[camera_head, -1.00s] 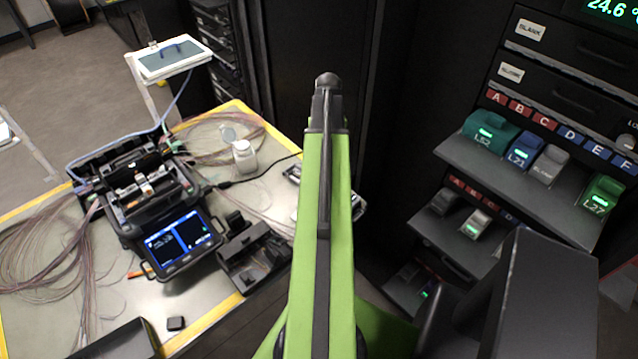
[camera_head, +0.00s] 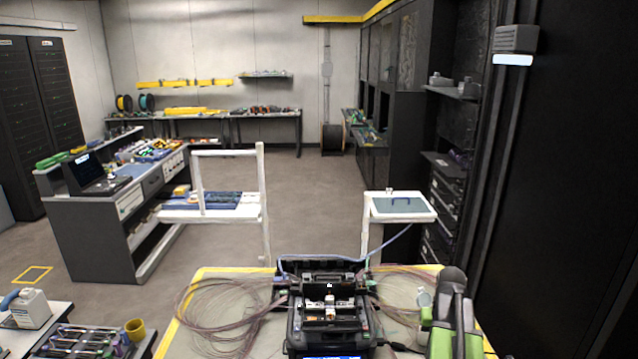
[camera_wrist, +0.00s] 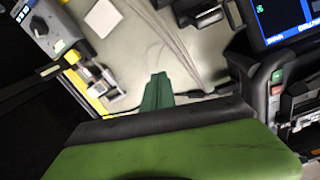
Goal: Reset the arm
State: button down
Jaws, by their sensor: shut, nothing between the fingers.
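My green and black arm (camera_head: 452,315) stands at the lower right of the head view, folded close over the right part of the work table. Its gripper cannot be made out there. In the wrist view my gripper (camera_wrist: 157,92) shows as a narrow dark green tip past a green and black arm part, shut and empty, with the pale table top behind it.
The fusion splicer (camera_head: 330,310) sits on the yellow-edged table (camera_head: 215,272), with loose fibre coils (camera_head: 235,305) beside it. A dark cabinet (camera_head: 560,200) rises close on the right. Open floor (camera_head: 315,195) lies beyond the table.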

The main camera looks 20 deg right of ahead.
jog(key=w+a+n, duration=0.3)
jog(key=a, duration=1.6)
jog(key=w+a+n, duration=0.3)
jog(key=a, duration=1.5)
jog(key=shift+a, duration=0.35)
